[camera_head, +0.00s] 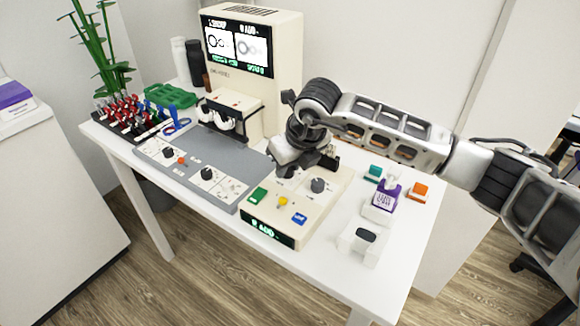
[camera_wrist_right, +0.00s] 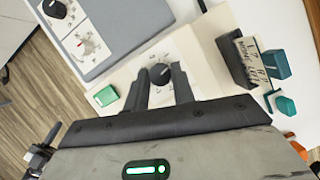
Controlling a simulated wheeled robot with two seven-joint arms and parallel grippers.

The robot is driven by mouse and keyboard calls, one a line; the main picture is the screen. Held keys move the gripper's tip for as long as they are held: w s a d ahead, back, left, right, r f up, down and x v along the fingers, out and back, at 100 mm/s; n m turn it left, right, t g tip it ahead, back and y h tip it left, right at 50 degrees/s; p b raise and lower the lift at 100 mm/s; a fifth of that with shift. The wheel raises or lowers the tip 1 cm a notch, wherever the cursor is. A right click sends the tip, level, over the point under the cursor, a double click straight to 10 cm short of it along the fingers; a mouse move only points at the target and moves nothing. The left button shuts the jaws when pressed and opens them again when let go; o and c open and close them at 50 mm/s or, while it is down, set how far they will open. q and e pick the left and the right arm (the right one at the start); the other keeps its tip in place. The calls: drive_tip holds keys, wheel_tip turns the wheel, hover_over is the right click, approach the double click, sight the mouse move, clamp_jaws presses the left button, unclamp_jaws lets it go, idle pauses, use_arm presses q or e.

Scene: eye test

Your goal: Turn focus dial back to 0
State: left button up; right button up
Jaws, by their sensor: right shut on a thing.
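A beige control box (camera_head: 285,228) stands at the front of the white table. My right gripper (camera_head: 296,163) reaches down onto its rear part from the right. In the right wrist view, a dark round dial (camera_wrist_right: 160,73) with markings around it sits between the two fingers of my right gripper (camera_wrist_right: 163,80), which are shut on it. I take it for the focus dial; its label is not legible. In the head view my gripper hides it. Another dark dial (camera_head: 318,184) stands beside it, free. The box's green display (camera_head: 264,225) is lit, its digits unclear. My left gripper is out of view.
A grey panel (camera_head: 225,148) with dials lies left of the box. A lit monitor unit (camera_head: 285,75) stands behind. A green button (camera_head: 258,195) and blue button (camera_head: 299,218) are on the box.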

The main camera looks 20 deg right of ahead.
drive_tip(key=shift+m+h+b, duration=0.4)
drive_tip(key=shift+m, duration=0.7)
drive_tip(key=o, duration=1)
drive_tip(key=shift+r, duration=0.1)
drive_tip(key=v, duration=1.6)
drive_tip(key=shift+b, duration=0.4)
drive_tip(key=shift+a, duration=0.1)
